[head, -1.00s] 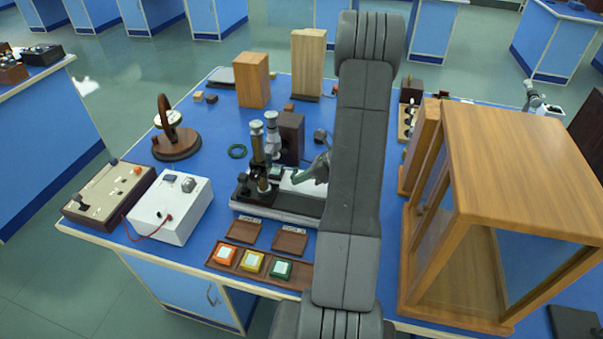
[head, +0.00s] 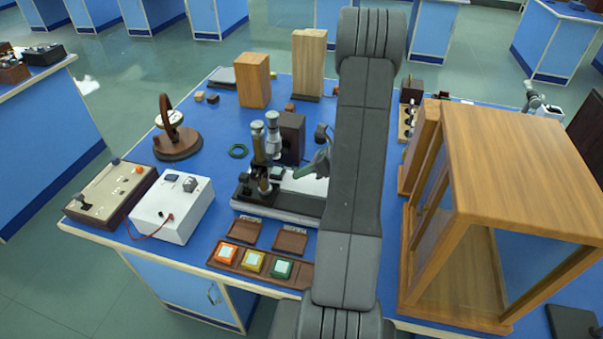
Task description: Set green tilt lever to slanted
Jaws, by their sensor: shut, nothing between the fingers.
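My gripper (head: 301,174) shows only in part at the left edge of my forearm, its narrow tip pointing left and down. It is shut and holds nothing. It is just right of the microscope-like instrument (head: 258,150), over or beside the pale top of its dark base; I cannot tell whether it touches. I cannot make out a green tilt lever for certain. My arm covers the middle of the bench and may hide it.
A tray (head: 215,262) with orange, yellow and green blocks lies at the front edge. A white box (head: 172,213) and a beige control box (head: 104,205) stand left. Wooden blocks (head: 253,80) stand behind. A large wooden glazed case (head: 540,150) closes off the right.

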